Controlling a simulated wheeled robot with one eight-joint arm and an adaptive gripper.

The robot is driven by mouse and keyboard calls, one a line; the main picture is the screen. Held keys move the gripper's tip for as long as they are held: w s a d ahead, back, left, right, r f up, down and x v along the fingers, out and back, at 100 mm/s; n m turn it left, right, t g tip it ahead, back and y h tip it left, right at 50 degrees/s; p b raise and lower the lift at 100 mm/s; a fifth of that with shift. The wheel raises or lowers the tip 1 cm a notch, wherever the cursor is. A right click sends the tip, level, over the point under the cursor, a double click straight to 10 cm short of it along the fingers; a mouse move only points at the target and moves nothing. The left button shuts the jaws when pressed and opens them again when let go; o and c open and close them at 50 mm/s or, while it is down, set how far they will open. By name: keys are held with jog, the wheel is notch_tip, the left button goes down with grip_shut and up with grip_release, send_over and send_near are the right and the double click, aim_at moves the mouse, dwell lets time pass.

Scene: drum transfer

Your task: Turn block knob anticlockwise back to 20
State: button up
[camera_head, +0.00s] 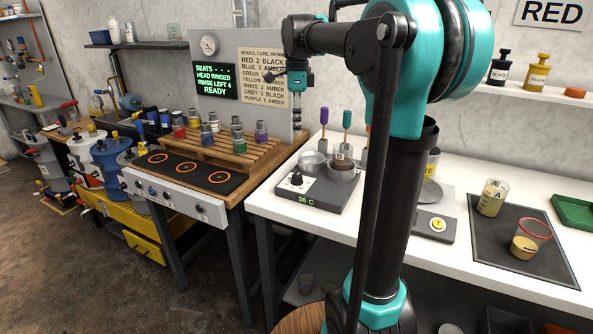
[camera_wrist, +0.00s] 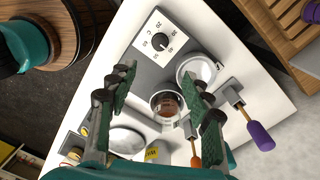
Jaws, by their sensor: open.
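The block knob (camera_wrist: 160,41) is a small black knob on a white dial plate marked with numbers, at the top of the wrist view. In the head view the knob (camera_head: 297,178) sits on the left of the dark heating block (camera_head: 318,197), whose green display reads 36 C. Which number the knob points at is hard to tell. My gripper (camera_wrist: 161,78) is open and empty, with the knob ahead of its fingertips and apart from them. In the head view my gripper (camera_head: 297,125) hangs above and behind the block, pointing down.
The block holds a metal cup (camera_wrist: 196,70) and a cup with brown contents (camera_wrist: 166,103). Purple (camera_wrist: 262,137) and orange-handled tools stand close by. A wooden pallet (camera_head: 225,150) with several small pots lies left, beside a hotplate (camera_head: 182,170).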

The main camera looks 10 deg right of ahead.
aim_at(297, 175)
jog(key=f, duration=1.6)
jog(key=shift+s+f, duration=0.25)
jog(key=shift+s, duration=0.1)
jog(key=shift+c, duration=0.2)
grip_shut()
